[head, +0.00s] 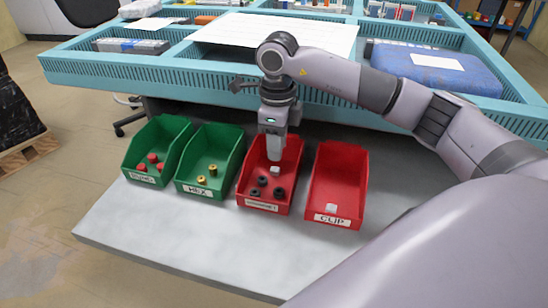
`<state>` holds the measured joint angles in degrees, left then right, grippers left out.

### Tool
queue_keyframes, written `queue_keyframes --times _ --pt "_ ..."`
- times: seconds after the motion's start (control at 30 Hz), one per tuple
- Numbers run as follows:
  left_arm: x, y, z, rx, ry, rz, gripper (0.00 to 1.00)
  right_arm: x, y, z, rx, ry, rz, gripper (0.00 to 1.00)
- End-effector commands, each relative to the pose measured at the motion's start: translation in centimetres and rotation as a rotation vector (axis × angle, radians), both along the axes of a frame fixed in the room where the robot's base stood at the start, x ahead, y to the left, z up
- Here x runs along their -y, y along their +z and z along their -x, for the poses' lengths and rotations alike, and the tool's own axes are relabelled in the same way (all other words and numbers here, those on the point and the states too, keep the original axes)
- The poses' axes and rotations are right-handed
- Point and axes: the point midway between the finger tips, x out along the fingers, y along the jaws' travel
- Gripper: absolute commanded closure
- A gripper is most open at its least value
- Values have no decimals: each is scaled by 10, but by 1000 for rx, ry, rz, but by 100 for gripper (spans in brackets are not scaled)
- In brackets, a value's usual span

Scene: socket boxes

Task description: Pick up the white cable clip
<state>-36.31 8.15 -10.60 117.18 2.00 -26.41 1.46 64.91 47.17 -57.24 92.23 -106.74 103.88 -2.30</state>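One small white cable clip (275,169) is in the left red bin (244,184), behind several black ring-like parts. My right gripper (275,157) points down into this bin, its fingertips just above or at the clip. I cannot tell whether they touch it, or whether the gripper is open or shut. Another white clip (331,208) lies near the front of the right red bin (350,178), labelled CLIP. My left gripper is not in view.
Two green bins stand to the left: one (130,160) with red parts, one (232,165) labelled HEX with brass parts. The grey table (200,235) is clear in front. Behind is a blue-green rack (180,75) with a blue case (435,68).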

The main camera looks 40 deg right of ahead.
Motion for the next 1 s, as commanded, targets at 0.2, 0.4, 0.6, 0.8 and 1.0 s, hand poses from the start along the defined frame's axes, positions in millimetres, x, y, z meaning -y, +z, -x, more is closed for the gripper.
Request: queue_keyframes --times 0.2,0.4,0.6,0.8,1.0 --pt "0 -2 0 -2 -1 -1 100 0 -9 0 -3 1 0 68" --pt "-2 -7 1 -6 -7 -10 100 0 -26 -1 -1 0 0 68" --pt "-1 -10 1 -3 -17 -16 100 0 -55 -4 -4 0 0 68" --pt "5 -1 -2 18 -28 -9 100 0 -73 -4 -1 1 -1 68" --pt "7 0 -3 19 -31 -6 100 0 -72 -4 0 1 -1 78"
